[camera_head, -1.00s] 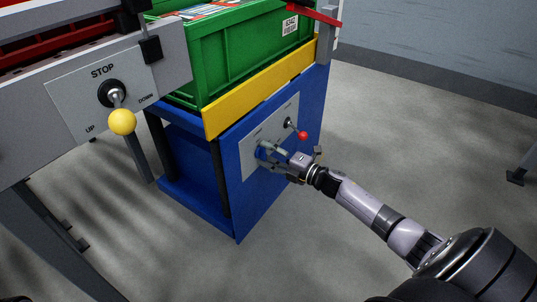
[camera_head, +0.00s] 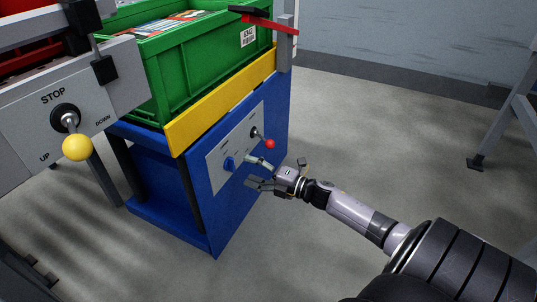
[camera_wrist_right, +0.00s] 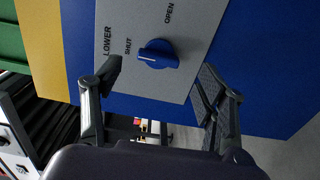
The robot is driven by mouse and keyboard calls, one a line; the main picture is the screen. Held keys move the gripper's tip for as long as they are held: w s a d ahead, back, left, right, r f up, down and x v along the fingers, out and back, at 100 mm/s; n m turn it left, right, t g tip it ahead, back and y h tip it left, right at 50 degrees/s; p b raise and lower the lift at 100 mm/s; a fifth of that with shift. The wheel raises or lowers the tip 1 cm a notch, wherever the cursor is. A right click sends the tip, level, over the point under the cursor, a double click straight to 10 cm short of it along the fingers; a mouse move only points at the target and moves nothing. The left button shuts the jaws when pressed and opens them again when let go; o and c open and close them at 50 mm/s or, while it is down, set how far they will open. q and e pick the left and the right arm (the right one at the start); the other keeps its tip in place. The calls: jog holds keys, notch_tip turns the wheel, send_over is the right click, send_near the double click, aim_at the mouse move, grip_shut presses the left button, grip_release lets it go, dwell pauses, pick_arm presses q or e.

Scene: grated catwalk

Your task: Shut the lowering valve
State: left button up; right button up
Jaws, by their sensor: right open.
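The lowering valve is a blue round knob (camera_head: 229,163) on a grey panel (camera_head: 217,172) on the side of the blue stand. In the right wrist view the knob (camera_wrist_right: 158,53) stands near the words LOWER, SHUT and OPEN. Its white mark points left, toward the SHUT side and away from OPEN. My right gripper (camera_head: 259,174) is open and empty, a short way in front of the panel and apart from the knob. Its fingers (camera_wrist_right: 160,78) are spread to either side below the knob in the wrist view. My left gripper is not in view.
A lever with a red ball (camera_head: 270,144) is on the same panel, just above my right gripper. A green crate (camera_head: 205,65) sits on the stand behind a yellow board (camera_head: 222,104). A yellow-ball lever (camera_head: 77,148) marked STOP, UP, DOWN is at left.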

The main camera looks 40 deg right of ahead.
jog(key=v, duration=0.6)
jog(key=shift+s, duration=0.3)
jog(key=shift+d+r, duration=0.1)
